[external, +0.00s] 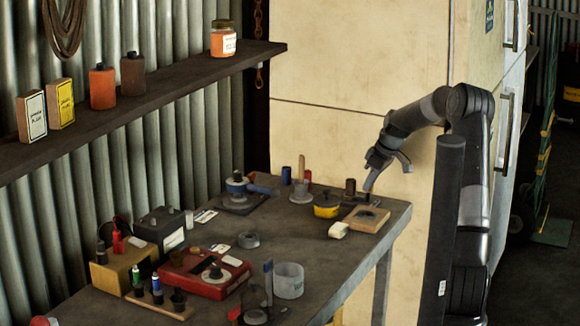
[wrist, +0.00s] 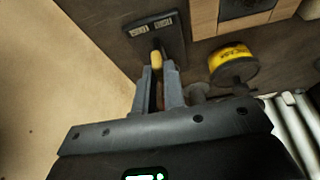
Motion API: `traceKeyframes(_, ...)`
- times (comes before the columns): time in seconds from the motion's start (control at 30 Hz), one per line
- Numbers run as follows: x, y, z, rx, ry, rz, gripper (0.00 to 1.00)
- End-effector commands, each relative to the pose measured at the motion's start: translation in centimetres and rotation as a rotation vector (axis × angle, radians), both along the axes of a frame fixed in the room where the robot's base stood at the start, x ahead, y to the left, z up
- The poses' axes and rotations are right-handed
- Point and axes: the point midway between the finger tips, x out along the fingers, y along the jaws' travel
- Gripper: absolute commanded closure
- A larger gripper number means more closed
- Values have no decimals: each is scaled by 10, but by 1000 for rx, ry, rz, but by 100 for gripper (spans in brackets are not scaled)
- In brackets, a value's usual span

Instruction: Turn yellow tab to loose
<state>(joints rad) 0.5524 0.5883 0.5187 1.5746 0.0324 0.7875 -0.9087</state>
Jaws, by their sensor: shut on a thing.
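The yellow tab (wrist: 156,60) stands out from a dark plate (wrist: 172,38) in the wrist view. The plate carries two small pale labels at its far end, too small to read. My gripper (wrist: 158,76) is shut on the tab, its two grey fingers on either side of it. In the external view my gripper (external: 369,185) reaches down over the back right of the bench. The tab cannot be made out there.
A wooden block (external: 358,223) with a dark centre lies close by on the bench (external: 325,262). A yellow round pot (external: 326,206) stands beside it and also shows in the wrist view (wrist: 232,62). A cream cabinet (external: 350,75) stands behind. Several other items crowd the front left.

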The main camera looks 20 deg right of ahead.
Motion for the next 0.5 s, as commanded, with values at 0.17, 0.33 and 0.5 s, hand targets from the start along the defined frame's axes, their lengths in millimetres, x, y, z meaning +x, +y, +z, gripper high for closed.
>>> traceKeyframes(0.17,1,0,0,-1,-2,-1,100)
traceKeyframes(0.33,0,0,0,0,-2,-2,78)
traceKeyframes(0.5,0,0,0,0,0,-1,68)
